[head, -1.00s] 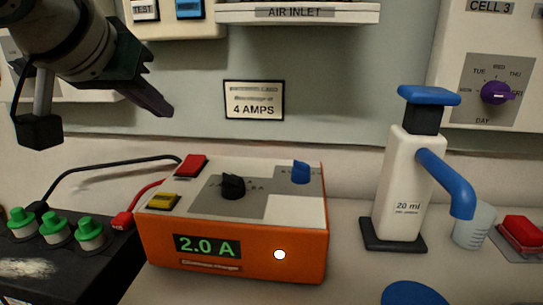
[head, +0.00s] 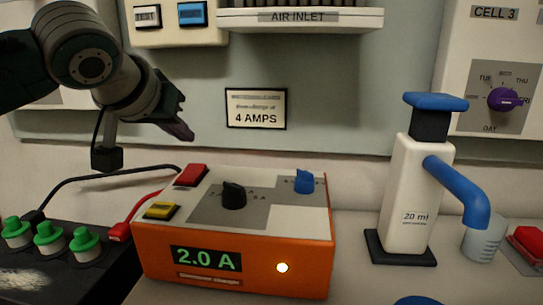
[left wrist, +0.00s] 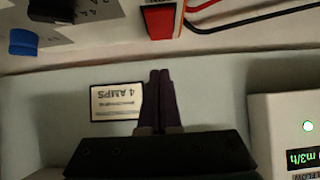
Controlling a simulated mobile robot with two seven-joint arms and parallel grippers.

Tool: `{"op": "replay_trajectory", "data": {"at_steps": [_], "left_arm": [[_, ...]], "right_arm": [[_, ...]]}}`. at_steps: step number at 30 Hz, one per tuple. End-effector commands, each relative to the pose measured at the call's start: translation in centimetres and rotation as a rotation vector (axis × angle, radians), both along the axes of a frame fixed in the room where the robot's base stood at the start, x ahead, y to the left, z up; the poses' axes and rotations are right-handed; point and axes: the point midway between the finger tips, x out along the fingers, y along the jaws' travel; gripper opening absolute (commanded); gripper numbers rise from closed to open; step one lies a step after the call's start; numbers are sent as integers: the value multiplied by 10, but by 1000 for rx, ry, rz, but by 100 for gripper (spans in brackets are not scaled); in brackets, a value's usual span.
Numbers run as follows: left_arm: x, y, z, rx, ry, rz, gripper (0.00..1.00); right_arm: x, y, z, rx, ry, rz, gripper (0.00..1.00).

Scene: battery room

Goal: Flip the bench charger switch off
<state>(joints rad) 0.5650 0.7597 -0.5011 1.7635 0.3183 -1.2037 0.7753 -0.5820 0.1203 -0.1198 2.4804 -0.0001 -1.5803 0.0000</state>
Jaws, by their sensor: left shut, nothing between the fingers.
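The bench charger (head: 235,265) is an orange box with a pale top on the bench; its display reads 2.0 A and a round light glows on its front. On its top are a red rocker switch (head: 192,175) at the back left, a yellow button (head: 160,210), a black knob (head: 233,195) and a blue knob (head: 304,182). My left gripper (head: 188,137) is shut and empty, above and behind the red switch, apart from it. In the left wrist view the closed fingers (left wrist: 159,90) point toward the red switch (left wrist: 161,20). My right gripper is not in view.
Red and black cables run from the charger to a black battery (head: 60,265) with green caps at left. A white dispenser (head: 408,200) with a blue spout and a beaker (head: 483,235) stand at right. The wall holds a 4 AMPS sign (head: 257,108) and an air inlet (head: 300,18).

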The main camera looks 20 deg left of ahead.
Motion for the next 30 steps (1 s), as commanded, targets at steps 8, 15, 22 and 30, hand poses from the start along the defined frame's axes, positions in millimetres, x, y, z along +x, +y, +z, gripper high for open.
{"op": "replay_trajectory", "data": {"at_steps": [8, 15, 22, 30], "left_arm": [[21, 5, -38, 0, 3, 1, 0], [23, 6, -54, -1, 1, 1, 0], [23, 5, -54, -1, 0, 1, 0], [24, 6, -60, -1, 1, 1, 0]], "right_arm": [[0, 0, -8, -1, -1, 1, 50], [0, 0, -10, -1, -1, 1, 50], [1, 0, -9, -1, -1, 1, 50], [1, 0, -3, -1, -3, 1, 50]]}}
